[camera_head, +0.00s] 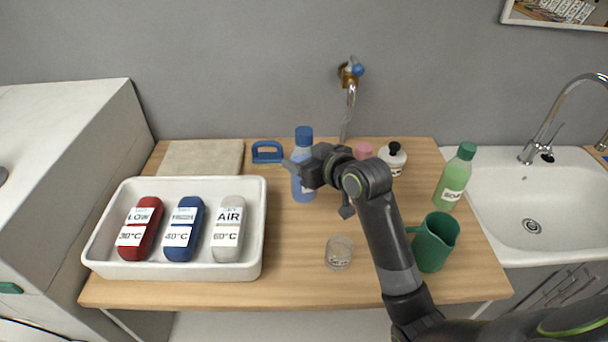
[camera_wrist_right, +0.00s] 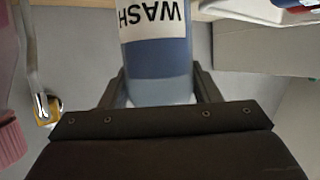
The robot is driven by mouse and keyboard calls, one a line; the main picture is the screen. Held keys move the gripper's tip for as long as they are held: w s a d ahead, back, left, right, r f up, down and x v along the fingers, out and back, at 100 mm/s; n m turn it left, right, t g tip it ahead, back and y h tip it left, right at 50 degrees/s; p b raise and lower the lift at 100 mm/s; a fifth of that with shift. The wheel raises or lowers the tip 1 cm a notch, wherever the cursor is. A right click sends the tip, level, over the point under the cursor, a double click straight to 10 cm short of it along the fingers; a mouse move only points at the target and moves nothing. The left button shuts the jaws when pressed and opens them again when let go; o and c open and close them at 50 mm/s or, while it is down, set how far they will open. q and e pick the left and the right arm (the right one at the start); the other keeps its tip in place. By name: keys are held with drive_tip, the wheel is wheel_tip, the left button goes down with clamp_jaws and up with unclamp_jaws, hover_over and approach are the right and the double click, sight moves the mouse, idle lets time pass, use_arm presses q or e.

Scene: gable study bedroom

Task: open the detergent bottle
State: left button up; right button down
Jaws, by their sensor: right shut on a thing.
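The detergent bottle (camera_head: 303,190) is blue with a white label and stands upright near the back middle of the wooden table. Its dark blue cap (camera_head: 304,136) is on top. In the right wrist view the bottle (camera_wrist_right: 160,62) shows the label "WASH", upside down. My right gripper (camera_head: 301,170) reaches in from the right and is shut on the bottle's body, below the cap. In the right wrist view its fingers (camera_wrist_right: 158,92) lie on both sides of the bottle. My left gripper is not in view.
A white tray (camera_head: 173,271) holds red, blue and white packs at the left. A green bottle (camera_head: 452,180), a green jug (camera_head: 436,243), a small glass (camera_head: 339,253), and a white bottle with a black cap (camera_head: 392,160) are near my right arm. A tap (camera_head: 351,95) hangs behind.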

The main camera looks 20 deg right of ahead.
drive_tip(key=f, duration=0.3)
drive_tip(key=shift+w+d+f, duration=0.1)
drive_tip(key=shift+w+f, duration=0.2)
drive_tip(key=shift+f, duration=0.35)
drive_tip(key=shift+s, duration=0.1)
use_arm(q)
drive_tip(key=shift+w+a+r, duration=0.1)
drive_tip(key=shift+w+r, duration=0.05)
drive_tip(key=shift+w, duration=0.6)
use_arm(e)
drive_tip(key=shift+f, duration=0.15)
